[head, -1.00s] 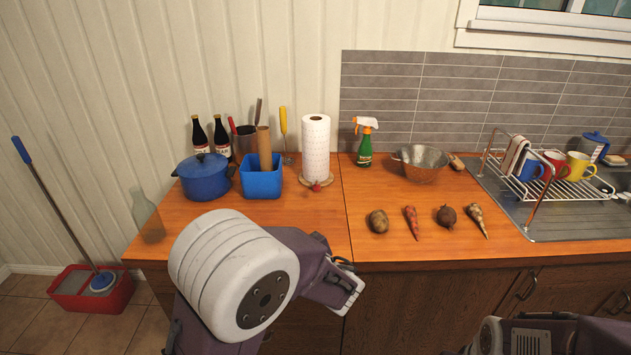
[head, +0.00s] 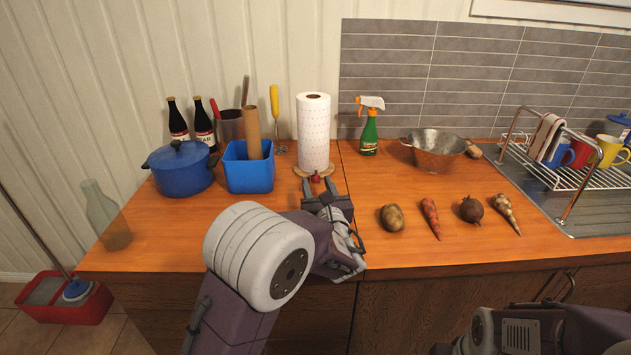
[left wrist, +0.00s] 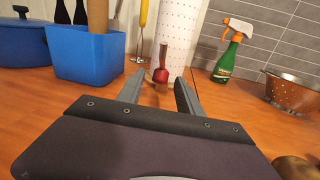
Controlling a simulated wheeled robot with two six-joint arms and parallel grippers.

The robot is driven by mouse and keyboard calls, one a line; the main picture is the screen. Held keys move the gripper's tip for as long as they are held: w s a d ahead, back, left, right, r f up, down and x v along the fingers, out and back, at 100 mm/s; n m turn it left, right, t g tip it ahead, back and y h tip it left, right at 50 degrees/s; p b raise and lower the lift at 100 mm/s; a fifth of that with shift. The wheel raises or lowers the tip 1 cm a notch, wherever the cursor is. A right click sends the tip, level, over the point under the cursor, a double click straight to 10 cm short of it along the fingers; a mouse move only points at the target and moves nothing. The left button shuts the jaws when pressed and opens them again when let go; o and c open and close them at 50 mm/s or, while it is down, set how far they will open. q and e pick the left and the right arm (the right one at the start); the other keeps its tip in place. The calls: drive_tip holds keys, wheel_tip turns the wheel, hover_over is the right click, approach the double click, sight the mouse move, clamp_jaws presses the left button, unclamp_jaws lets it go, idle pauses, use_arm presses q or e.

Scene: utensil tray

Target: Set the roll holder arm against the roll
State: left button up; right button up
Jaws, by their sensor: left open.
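The white paper roll (head: 313,130) stands upright on a round wooden base (head: 301,172) near the back of the counter. It also shows in the left wrist view (left wrist: 172,45). The roll holder arm has a red knob (head: 316,177) at the front of the base; in the left wrist view the knob (left wrist: 161,74) sits at the foot of a thin upright piece in front of the roll. My left gripper (head: 319,187) is open and empty, its fingers pointing at the knob, just short of it. In the left wrist view the knob appears between the fingertips (left wrist: 160,80). My right gripper is not visible.
A blue bin (head: 248,173) with a rolled tube and a blue pot (head: 181,170) stand left of the roll. A green spray bottle (head: 369,132) and a colander (head: 436,150) stand to the right. Several vegetables lie at the front right. A clear bottle (head: 107,215) stands far left.

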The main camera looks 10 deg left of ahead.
use_arm(q)
drive_tip(key=shift+x, duration=1.1)
clamp_jaws()
idle(0.6)
